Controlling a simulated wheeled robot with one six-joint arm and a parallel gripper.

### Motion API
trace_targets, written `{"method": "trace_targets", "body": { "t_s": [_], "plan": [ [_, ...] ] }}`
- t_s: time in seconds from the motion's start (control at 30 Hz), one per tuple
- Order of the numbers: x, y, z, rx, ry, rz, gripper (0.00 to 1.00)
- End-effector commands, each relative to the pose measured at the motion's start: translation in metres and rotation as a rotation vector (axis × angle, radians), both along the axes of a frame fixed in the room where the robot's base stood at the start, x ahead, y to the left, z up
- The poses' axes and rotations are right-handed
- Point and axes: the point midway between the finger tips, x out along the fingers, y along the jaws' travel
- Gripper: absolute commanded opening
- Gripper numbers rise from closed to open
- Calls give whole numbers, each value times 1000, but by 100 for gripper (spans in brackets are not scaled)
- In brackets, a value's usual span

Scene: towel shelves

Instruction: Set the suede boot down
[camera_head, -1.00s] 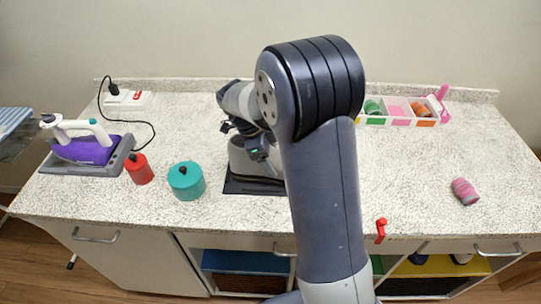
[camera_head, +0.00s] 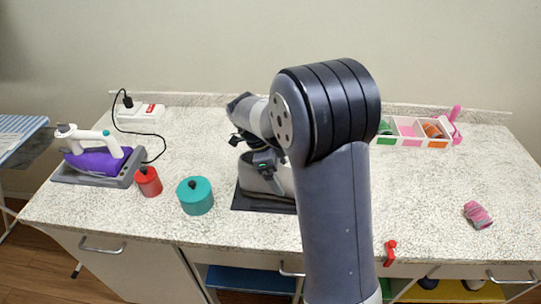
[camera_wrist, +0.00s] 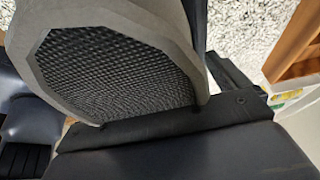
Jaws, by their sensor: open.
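The grey boot (camera_head: 280,180) stands on a dark mat (camera_head: 262,205) in the middle of the counter, partly behind my arm. My gripper (camera_head: 266,168) is open at the upper part of the boot, in front of it. I cannot tell whether its fingers touch the boot. In the wrist view a grey-rimmed surface with dark mesh (camera_wrist: 115,70) fills the upper left very close up. It looks like part of the boot, but I cannot be sure. The fingertips are not clear there.
A teal pot (camera_head: 195,196) and a red pot (camera_head: 148,182) stand left of the mat. Farther left is a purple iron (camera_head: 95,162) on its stand. A divided tray (camera_head: 410,140) is at the back right. A pink roll (camera_head: 478,215) lies right. The right counter is mostly clear.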

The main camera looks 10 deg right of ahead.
Motion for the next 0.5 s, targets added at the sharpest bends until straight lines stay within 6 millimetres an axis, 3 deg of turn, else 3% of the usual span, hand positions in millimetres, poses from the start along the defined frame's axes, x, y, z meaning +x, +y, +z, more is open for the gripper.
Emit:
{"method": "trace_targets", "body": {
  "t_s": [0.3,0.5],
  "plan": [
    [9,26,63,2,-6,2,95],
    [12,37,91,2,-4,1,95]
  ]
}}
